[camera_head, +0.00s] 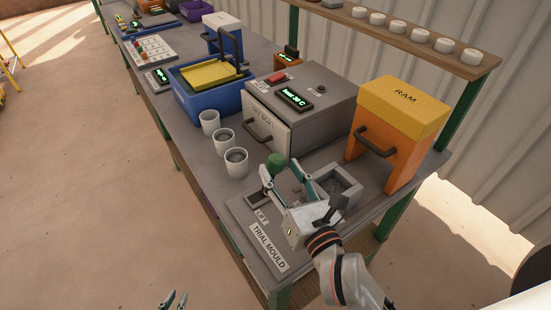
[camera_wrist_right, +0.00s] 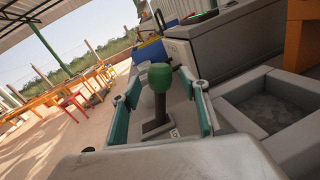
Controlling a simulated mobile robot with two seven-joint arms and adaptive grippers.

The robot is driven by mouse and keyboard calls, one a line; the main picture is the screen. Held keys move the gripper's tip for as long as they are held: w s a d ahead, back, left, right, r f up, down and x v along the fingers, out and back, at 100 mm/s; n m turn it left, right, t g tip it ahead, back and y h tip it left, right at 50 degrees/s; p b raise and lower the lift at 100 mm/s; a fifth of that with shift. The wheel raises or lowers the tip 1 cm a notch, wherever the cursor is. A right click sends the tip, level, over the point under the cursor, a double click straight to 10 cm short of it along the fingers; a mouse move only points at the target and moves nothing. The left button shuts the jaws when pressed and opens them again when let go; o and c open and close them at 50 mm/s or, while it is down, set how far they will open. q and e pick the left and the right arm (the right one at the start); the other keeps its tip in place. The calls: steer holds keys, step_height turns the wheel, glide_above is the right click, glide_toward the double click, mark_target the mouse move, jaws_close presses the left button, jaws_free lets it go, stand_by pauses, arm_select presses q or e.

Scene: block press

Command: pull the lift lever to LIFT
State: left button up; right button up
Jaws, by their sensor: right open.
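The lift lever has a green knob (camera_head: 274,159) on a dark post, standing on the trial mould plate (camera_head: 240,209) beside a LIFT label (camera_head: 262,217). The knob (camera_wrist_right: 160,77) also shows in the right wrist view, with its post upright below it. My right gripper (camera_head: 289,167) is open, its two teal fingers one on each side of the lever. In the right wrist view the fingers (camera_wrist_right: 160,103) stand apart from the knob, with gaps visible. My left gripper (camera_head: 174,300) shows only its fingertips at the bottom edge, apart from each other, off the bench.
The square mould (camera_head: 345,178) lies right of the lever. Behind stand a grey oven-like box (camera_head: 318,112) and an orange RAM box (camera_head: 384,148) with dark handles. Several white cups (camera_head: 237,162) line the bench's left edge. A blue tub (camera_head: 195,101) stands farther back.

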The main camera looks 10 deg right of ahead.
steer(key=w, duration=0.3)
steer(key=shift+a, duration=0.3)
arm_select(q)
steer(key=shift+w+r, duration=0.4)
steer(key=shift+r, duration=0.3)
arm_select(e)
steer(key=shift+w, duration=0.25)
jaws_close()
arm_select(q)
steer(key=shift+s+f, duration=0.1)
arm_select(e)
steer(key=shift+a, duration=0.1)
